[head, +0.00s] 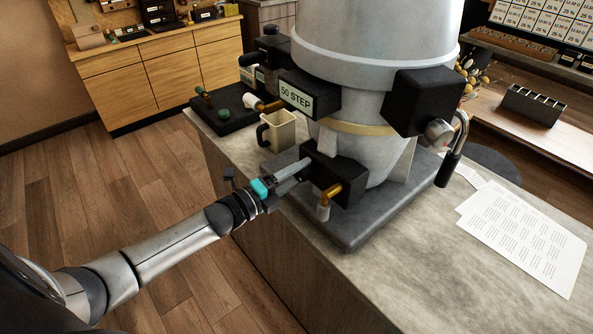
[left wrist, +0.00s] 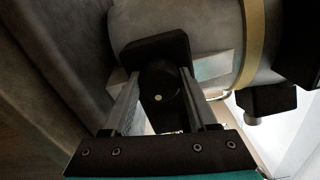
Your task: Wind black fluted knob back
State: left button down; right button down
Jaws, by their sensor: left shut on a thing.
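The black fluted knob (left wrist: 159,82) is on the near lower side of the grey machine (head: 372,95), in front of a black block (head: 338,172). My left gripper (head: 305,168) reaches it from the left. In the left wrist view its two fingers (left wrist: 160,98) stand on either side of the round knob, shut on it. A small light dot shows on the knob's face. In the head view the knob is mostly hidden by the fingers and the block. My right gripper is in neither view.
A brass spout (head: 328,194) sticks out just right of the gripper. A cream jug (head: 278,132) stands behind it on the counter. A crank handle (head: 449,165) hangs at the machine's right. Printed sheets (head: 525,235) lie on the counter at right.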

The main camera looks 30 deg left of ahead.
pick_arm(q)
jog(key=n, duration=0.3)
jog(key=shift+n+p, duration=0.5)
jog(key=shift+n, duration=0.6)
jog(key=n, duration=0.5)
jog(key=shift+p, duration=0.35)
jog(key=shift+n, duration=0.8)
